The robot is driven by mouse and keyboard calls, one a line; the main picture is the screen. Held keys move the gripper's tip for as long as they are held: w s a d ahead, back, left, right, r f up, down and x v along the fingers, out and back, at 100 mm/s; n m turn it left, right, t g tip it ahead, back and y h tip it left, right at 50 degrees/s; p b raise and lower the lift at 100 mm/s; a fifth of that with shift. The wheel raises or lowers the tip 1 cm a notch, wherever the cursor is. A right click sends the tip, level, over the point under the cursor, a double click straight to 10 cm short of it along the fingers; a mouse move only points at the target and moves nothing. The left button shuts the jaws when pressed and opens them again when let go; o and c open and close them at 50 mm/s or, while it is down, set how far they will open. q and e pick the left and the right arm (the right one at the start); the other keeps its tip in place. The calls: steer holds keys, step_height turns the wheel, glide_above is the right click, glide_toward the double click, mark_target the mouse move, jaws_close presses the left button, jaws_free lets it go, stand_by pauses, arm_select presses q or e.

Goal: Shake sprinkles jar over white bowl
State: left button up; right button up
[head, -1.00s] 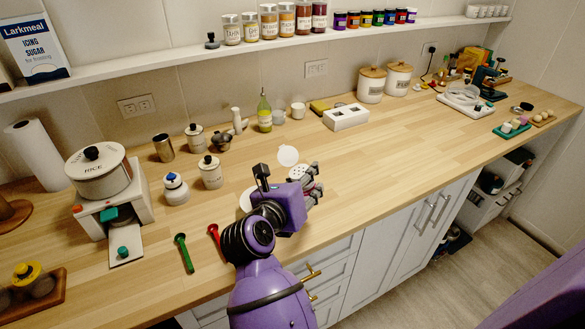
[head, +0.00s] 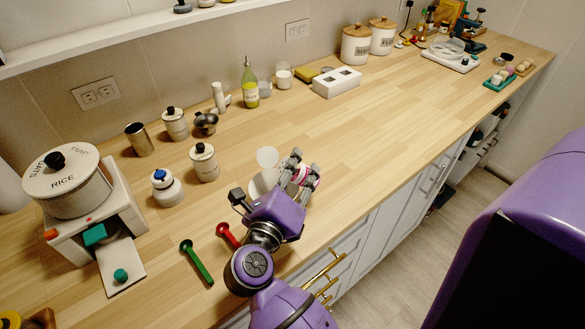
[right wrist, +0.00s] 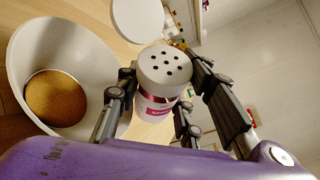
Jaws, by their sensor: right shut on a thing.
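My right gripper (right wrist: 172,105) is shut on the sprinkles jar (right wrist: 158,100), which has a white perforated top and a pink label. In the head view the right gripper (head: 300,174) is over the counter's front part, and the jar (head: 309,180) shows partly between its fingers. The white bowl (right wrist: 95,50) stands right beside the jar in the wrist view, with golden-brown contents inside. In the head view the bowl (head: 260,186) is mostly hidden behind the gripper. I cannot see any sprinkles falling. My left gripper is not in view.
A white disc (head: 267,157) shows near the bowl and jar. Green (head: 196,262) and red (head: 228,236) tools lie left of my arm. A rice pot (head: 66,186) on a white stand and several canisters (head: 204,163) stand farther left. The counter's right middle is clear.

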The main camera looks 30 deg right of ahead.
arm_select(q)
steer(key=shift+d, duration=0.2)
arm_select(e)
steer(key=shift+d, duration=0.1)
